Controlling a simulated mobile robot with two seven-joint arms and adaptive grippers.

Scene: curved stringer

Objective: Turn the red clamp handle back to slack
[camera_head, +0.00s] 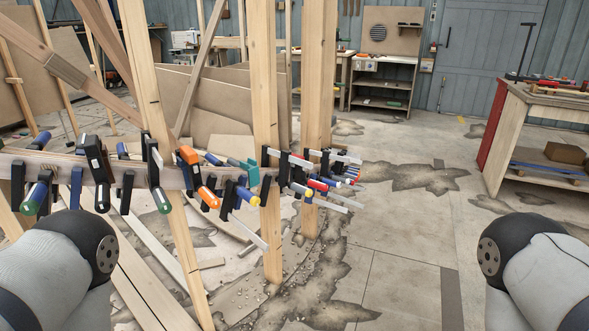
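A row of several clamps grips a curved wooden stringer (130,172) that runs across upright wooden posts. Red clamp parts show at the right end of the row, with one red handle (317,185) beside the middle post and smaller red pieces further right. They are small and overlap, so I cannot tell which handle is the task's or how tight it is. An orange-handled clamp (208,196) sits further left, nearer to me. Only rounded links of my two arms show at the lower left and lower right; neither gripper is in view, and nothing of mine touches the clamps.
Upright posts (265,100) stand among the clamps, and clamp bars stick out to the right. A workbench (515,100) with a red side stands at the right. The stained concrete floor (400,240) between is mostly clear. Loose boards lie at the lower left.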

